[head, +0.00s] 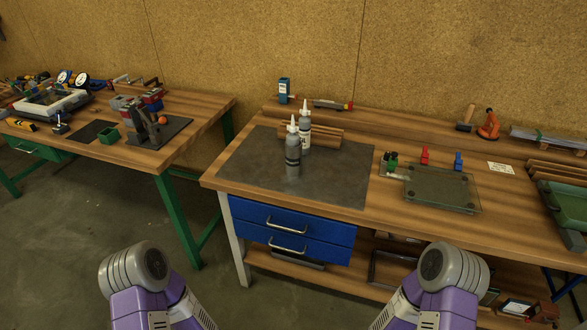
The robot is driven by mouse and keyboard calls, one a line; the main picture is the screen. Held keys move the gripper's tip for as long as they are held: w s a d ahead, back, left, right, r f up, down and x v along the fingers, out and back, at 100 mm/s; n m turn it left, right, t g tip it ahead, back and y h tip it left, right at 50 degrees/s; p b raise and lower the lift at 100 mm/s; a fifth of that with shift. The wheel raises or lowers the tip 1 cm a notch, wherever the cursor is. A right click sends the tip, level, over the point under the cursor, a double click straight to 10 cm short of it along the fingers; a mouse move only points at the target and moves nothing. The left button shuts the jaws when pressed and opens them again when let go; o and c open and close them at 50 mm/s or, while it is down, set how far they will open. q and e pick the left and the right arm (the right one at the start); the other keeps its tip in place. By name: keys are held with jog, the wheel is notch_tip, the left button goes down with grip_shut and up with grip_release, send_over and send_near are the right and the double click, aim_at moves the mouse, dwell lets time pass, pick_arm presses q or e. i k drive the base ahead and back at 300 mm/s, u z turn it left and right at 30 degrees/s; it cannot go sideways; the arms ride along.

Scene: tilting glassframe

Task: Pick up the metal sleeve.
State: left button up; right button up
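I cannot make out a metal sleeve with certainty. On the right workbench (335,197), a small pale cylinder-like piece (397,176) lies beside the glass plate (440,189), but it is too small to identify. Dark green and black clips (391,161) stand just behind it. A red clip (424,156) and a blue clip (458,161) stand behind the plate. Two purple and grey links of my arms show at the bottom, in front of the bench and apart from these things. Neither gripper shows.
Blue drawers (290,232) hang below. A green tray (567,205) sits at the far right. A second, cluttered bench (205,105) stands left across a gap. The mat's front is clear.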

aim_at(292, 155)
jog(key=k, duration=1.05)
jog(key=u, duration=0.7)
jog(key=i, duration=1.7)
jog(key=z, duration=0.6)
